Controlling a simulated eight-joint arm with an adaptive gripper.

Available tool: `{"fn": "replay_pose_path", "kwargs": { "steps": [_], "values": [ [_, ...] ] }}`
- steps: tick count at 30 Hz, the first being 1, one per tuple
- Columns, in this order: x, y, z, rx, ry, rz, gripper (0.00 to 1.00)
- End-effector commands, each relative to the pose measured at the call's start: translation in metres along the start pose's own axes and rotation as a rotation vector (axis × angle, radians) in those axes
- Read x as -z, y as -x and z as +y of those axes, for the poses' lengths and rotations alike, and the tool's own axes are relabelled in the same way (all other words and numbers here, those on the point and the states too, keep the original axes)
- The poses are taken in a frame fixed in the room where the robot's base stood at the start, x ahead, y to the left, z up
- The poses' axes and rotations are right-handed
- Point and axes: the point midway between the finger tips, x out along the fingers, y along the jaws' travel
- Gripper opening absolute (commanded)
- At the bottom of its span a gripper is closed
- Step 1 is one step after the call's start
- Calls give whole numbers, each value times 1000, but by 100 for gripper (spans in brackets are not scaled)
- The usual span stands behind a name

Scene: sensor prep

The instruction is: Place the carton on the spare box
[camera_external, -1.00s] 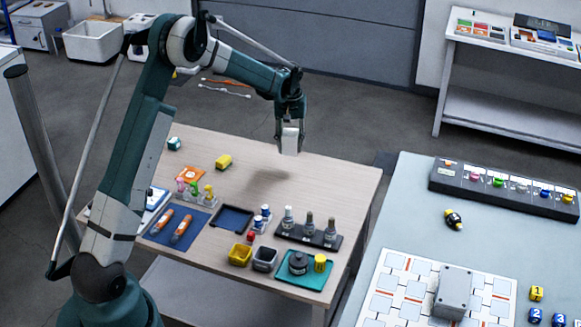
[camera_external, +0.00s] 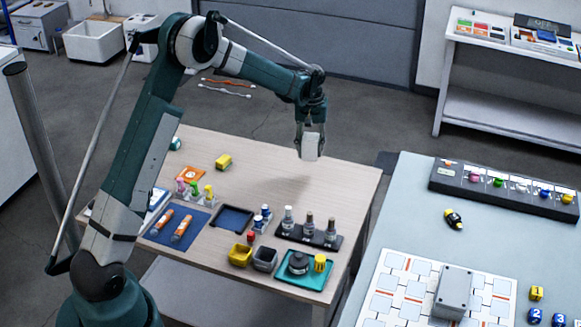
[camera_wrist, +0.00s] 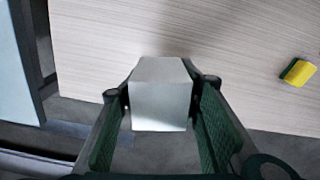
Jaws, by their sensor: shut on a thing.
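The carton (camera_external: 310,147) is a plain white box, held in the air over the far right part of the wooden table. My gripper (camera_external: 311,132) is shut on it from above. In the wrist view the carton (camera_wrist: 160,100) sits between the two green fingers. A grey box (camera_external: 454,291) with a flat lid stands on a white grid board on the pale table at right; it looks like the spare box. My gripper is up and left of it, well apart. The wrist view does not show the grey box.
The wooden table (camera_external: 330,183) holds a yellow sponge (camera_external: 223,161), a black bottle rack (camera_external: 309,236), a teal tray (camera_external: 303,279) and small bins. The pale table (camera_external: 410,205) bears a dark strip with coloured knobs (camera_external: 505,187) and a small black-yellow object (camera_external: 453,219). A gap separates the tables.

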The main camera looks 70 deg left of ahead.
Motion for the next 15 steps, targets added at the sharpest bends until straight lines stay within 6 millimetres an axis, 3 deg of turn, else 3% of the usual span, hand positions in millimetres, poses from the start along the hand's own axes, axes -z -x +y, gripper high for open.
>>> {"fn": "replay_pose_path", "kwargs": {
  "steps": [3, 15],
  "values": [
    [-17, 7, 37, 0, -13, 0, 22],
    [-82, 26, 150, 0, -47, 0, 22]
  ]
}}
